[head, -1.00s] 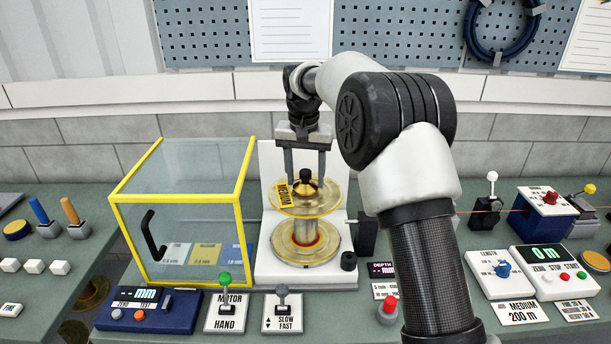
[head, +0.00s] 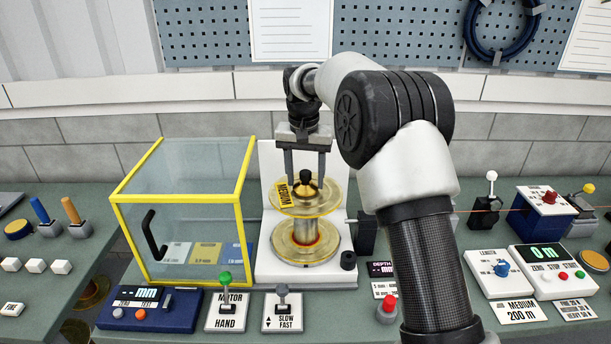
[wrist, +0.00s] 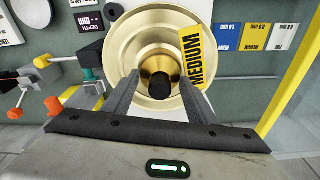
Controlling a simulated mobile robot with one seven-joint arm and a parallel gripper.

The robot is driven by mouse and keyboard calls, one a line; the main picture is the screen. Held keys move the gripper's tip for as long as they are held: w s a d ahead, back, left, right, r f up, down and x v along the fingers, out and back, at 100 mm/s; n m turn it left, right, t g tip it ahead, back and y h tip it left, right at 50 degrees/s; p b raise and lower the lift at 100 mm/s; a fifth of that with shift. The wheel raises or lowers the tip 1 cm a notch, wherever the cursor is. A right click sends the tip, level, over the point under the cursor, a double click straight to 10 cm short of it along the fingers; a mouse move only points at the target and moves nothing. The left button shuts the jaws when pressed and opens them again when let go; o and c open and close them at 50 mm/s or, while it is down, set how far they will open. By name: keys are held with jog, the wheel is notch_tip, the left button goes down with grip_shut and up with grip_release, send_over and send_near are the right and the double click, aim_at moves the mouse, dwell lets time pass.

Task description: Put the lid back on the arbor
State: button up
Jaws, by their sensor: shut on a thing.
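The lid is a small brass cap (wrist: 157,66) with a black knob (wrist: 160,83). My gripper (head: 305,180) is shut on it, one finger on each side. In the head view, the lid (head: 306,187) is upright over the middle of a yellow translucent spool (head: 284,208) with a yellow MEDIUM label. The spool is on the arbor of the white stand (head: 275,272). The spool hides the arbor's top, so I cannot tell whether the lid touches it.
A yellow-framed clear guard box (head: 180,202) stands close on the left. A motor lever (head: 225,290) and a speed lever (head: 282,298) are in front. A dark block (head: 367,233) and a depth readout (head: 381,268) are on the right.

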dwell(0.3)
jog(key=o, duration=1.7)
jog(key=shift+r+p, duration=0.95)
jog(key=shift+r, duration=2.55)
grip_shut()
